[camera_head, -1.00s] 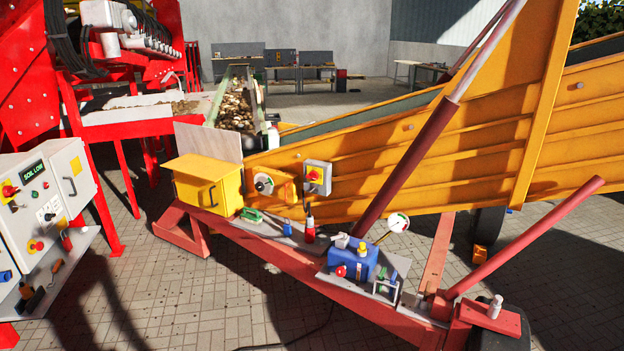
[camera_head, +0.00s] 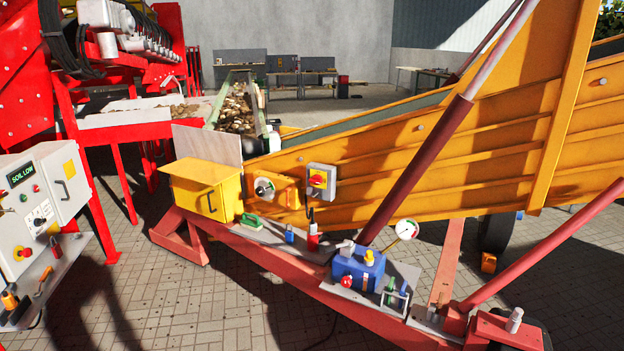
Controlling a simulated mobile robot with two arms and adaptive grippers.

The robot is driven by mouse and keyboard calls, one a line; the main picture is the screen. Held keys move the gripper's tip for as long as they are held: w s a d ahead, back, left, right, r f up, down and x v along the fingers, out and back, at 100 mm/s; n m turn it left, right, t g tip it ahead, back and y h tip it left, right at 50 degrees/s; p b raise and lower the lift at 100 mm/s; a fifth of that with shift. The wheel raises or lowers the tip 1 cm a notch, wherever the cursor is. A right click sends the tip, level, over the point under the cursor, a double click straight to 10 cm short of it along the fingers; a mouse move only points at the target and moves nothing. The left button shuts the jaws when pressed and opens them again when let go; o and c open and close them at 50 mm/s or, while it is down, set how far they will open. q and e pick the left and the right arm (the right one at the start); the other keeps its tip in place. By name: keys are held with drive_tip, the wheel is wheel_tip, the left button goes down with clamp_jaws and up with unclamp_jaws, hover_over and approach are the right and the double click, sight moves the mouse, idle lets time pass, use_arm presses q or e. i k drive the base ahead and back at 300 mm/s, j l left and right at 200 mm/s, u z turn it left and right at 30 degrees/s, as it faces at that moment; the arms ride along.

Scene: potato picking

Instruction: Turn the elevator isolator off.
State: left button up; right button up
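A grey box with a red rotary switch on a yellow plate (camera_head: 318,180) is mounted on the side of the orange elevator (camera_head: 400,185); it looks like the isolator. The knob is too small to tell its position. Left of it are a round dial (camera_head: 264,188) and a yellow panel with a handle. Neither of my grippers is in view.
A red frame beam (camera_head: 270,262) runs below the elevator, carrying a yellow box (camera_head: 203,190), a blue unit (camera_head: 358,265), a gauge (camera_head: 407,229) and small bottles. Red struts cross at the right. Paved floor (camera_head: 190,305) is clear between cabinet and beam.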

sight(317, 179)
drive_tip(key=i+j, duration=0.1)
drive_tip(key=i, duration=0.4)
drive_tip(key=i+j+z, duration=0.1)
drive_tip(key=i, duration=0.35)
drive_tip(key=i+j, duration=0.15)
drive_tip(key=i, duration=0.35)
drive_tip(key=i+j+z, duration=0.1)
drive_tip(key=i, duration=0.35)
